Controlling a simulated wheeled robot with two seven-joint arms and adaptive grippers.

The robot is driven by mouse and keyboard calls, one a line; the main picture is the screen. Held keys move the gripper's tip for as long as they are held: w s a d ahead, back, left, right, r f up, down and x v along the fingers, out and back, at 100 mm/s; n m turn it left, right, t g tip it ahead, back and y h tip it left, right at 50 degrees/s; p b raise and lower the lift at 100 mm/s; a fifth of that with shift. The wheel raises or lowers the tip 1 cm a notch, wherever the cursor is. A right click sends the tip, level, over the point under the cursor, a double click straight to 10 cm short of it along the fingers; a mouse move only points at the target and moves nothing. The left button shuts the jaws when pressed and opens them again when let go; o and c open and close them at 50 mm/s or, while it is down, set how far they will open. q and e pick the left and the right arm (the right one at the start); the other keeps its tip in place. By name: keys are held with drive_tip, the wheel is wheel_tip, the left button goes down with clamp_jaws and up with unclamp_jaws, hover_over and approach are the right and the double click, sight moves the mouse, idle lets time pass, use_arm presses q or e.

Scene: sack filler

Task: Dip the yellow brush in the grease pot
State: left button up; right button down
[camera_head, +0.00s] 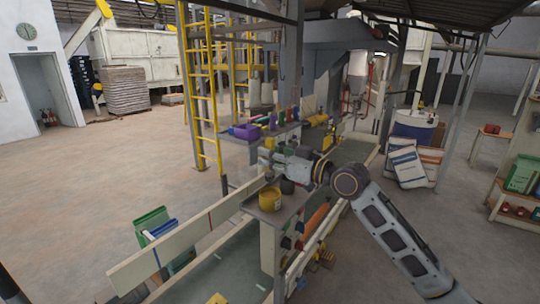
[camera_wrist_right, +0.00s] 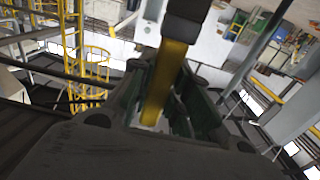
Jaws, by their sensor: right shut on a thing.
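The yellow pot (camera_head: 270,200), which I take for the grease pot, stands on a small grey stand top (camera_head: 254,212) near the middle of the head view. My right gripper (camera_head: 267,158) is above and behind it in the picture, apart from the pot. In the right wrist view my right gripper (camera_wrist_right: 160,98) is shut on a yellow bar with a dark end, the yellow brush (camera_wrist_right: 166,72). The brush is too small to make out clearly in the head view, and its bristles cannot be told. My left gripper is not in view.
A dark cup-like thing (camera_head: 287,186) is beside the yellow pot. Behind is a bench with a purple bin (camera_head: 245,132) and several coloured items. A conveyor with a pale side board (camera_head: 190,243) runs below left. A yellow ladder (camera_head: 200,90) stands further back.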

sight(273, 175)
drive_tip(key=shift+f+b, duration=1.45)
drive_tip(key=shift+f, duration=0.85)
drive_tip(key=shift+f+b, duration=0.4)
drive_tip(key=shift+f, duration=0.2)
idle(0.6)
drive_tip(key=shift+r+p, duration=2.5)
drive_tip(key=shift+r, duration=1.1)
